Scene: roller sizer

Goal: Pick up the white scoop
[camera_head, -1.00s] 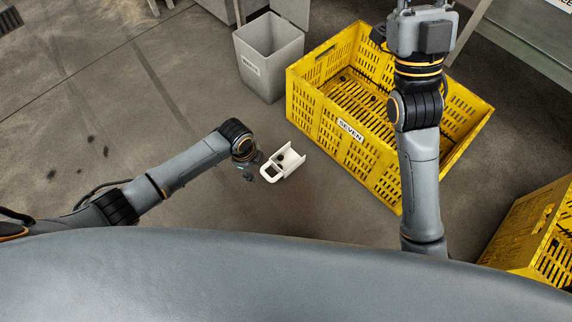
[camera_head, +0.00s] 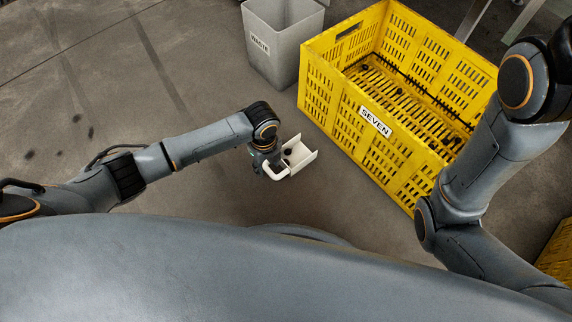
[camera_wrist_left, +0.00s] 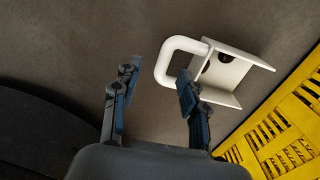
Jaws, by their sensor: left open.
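The white scoop (camera_head: 299,154) lies on the floor left of the yellow crate, its looped handle toward my left gripper. A small dark round thing (camera_head: 288,151) is in its tray. In the left wrist view the scoop (camera_wrist_left: 238,68) is at the upper middle. My left gripper (camera_head: 266,171) is at the handle; in the wrist view its open fingers (camera_wrist_left: 155,92) point up the picture, with the right finger overlapping the handle's lower end. I cannot tell whether they touch. My right arm is at the right of the head view; its gripper is out of frame.
The yellow crate (camera_head: 346,118) labelled SEVEN stands just right of the scoop, with several small dark things inside. A grey WASTE bin (camera_head: 272,62) stands behind. Another yellow crate (camera_head: 556,252) is at the lower right. The floor on the left is clear.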

